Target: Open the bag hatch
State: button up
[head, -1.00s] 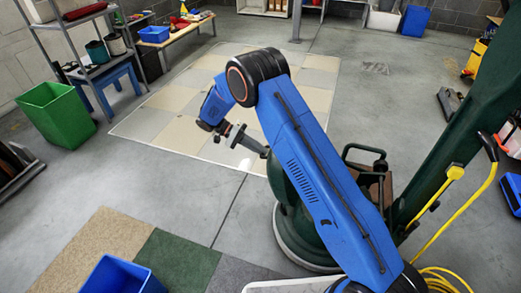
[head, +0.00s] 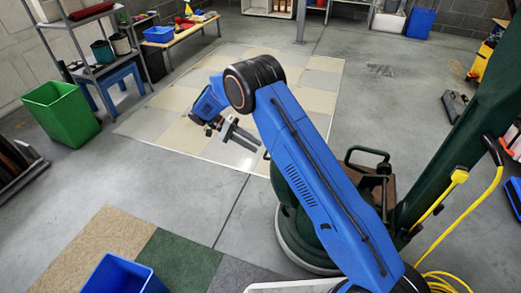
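My gripper (head: 256,146) is in the middle of the head view, at the end of my blue arm. Its two grey fingers look parted, with nothing seen between them. A dark green floor machine (head: 291,215) with a round base stands behind and below my arm, and the fingers point towards its upper left side. My arm covers much of this machine. I cannot make out a bag hatch on the part that shows. I cannot tell whether the fingers touch the machine.
A yellow cable (head: 486,205) hangs at the right. A green bin (head: 62,113) and a shelf rack (head: 95,72) stand at the left. A blue box (head: 122,275) is at the front, by carpet squares (head: 178,262). Tiled floor (head: 170,133) beyond my gripper is clear.

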jog(key=v, duration=0.6)
jog(key=shift+a, duration=0.3)
jog(key=shift+w+r, duration=0.1)
jog(key=shift+r, duration=0.05)
jog(key=s+d+r+n+t+y, duration=0.15)
jog(key=s+d+r, duration=0.25)
jog(key=d+r, duration=0.4)
jog(key=s+d+r+y, duration=0.3)
jog(key=s+d+r, duration=0.2)
jog(key=d+r, duration=0.25)
jog(key=s+d+r+n+t+y, duration=0.1)
jog(key=s+d+r+y, duration=0.25)
jog(key=d+r, duration=0.45)
jog(key=s+d+r+t+y, duration=0.1)
jog(key=s+d+r, duration=0.15)
jog(key=s, duration=0.25)
jog(key=s+d+r+n+t+y, duration=0.1)
jog(key=s+d, duration=0.2)
jog(key=s, duration=0.3)
jog(key=s+d+r+t, duration=0.1)
jog(key=s+d+r, duration=0.1)
jog(key=s, duration=0.3)
jog(key=s+d+f+t+y, duration=0.1)
jog(key=s+f+t, duration=0.1)
jog(key=s, duration=0.5)
jog(key=s+d+f+n+t+y, duration=0.1)
jog(key=s+d+f+t, duration=0.1)
jog(key=s, duration=0.6)
jog(key=shift+f, duration=0.45)
